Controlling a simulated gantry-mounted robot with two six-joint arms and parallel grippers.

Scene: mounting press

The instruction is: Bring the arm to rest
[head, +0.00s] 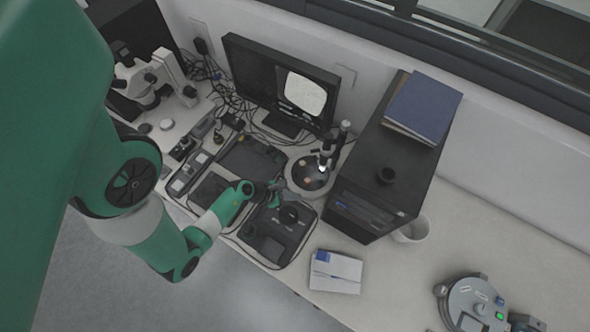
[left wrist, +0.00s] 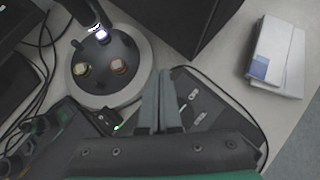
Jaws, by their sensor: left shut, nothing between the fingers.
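My left arm comes in from the left in the head view, green with white bands. My left gripper (head: 274,196) is over the bench, above the dark trays and just in front of the round lit stand. In the left wrist view the two grey fingers of the gripper (left wrist: 160,100) lie close together, shut and empty. My right gripper is in neither view.
A round stand with a lit scope (head: 309,175) is close to the left gripper. A black computer tower (head: 372,185), a white box (head: 335,272), a monitor (head: 262,78) and a mounting press (head: 474,304) also stand on the bench. The bench right of the tower is mostly clear.

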